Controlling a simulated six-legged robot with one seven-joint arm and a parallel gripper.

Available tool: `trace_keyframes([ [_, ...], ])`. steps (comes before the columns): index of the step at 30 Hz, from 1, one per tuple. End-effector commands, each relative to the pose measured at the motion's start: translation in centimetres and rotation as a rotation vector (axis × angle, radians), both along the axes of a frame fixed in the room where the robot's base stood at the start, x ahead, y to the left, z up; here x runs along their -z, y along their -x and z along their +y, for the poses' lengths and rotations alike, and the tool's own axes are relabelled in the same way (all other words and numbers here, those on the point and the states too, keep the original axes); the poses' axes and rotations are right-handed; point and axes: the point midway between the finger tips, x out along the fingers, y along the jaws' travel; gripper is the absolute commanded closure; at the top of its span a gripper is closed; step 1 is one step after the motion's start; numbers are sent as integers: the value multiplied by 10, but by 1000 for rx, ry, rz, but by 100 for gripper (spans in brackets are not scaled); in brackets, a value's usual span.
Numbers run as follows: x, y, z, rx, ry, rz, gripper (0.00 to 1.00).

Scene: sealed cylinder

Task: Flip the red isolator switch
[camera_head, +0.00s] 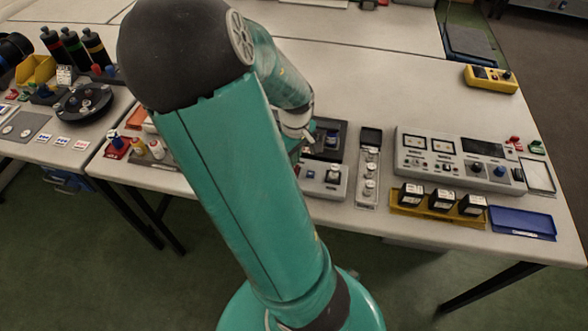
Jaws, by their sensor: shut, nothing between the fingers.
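I cannot pick out the red isolator switch for certain. A grey control box (326,180) with a pale round knob and a small red spot stands behind my arm, its left side hidden. A dark square unit (330,140) with a blue-grey part sits just behind it. My teal arm crosses the middle of the view, and its wrist end reaches down beside these two boxes.
A grey panel (460,160) with meters and knobs stands at right. Before it are a yellow tray (408,211) of black blocks and a blue tray (523,224). A narrow strip (368,167) carries round parts. A yellow meter (491,79) lies far right. The rear table is mostly clear.

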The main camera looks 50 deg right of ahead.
Motion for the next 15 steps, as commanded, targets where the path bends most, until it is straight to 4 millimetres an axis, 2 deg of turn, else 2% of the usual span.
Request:
trace_keyframes([
  [15, 7, 0, 0, 1, 1, 1, 100],
])
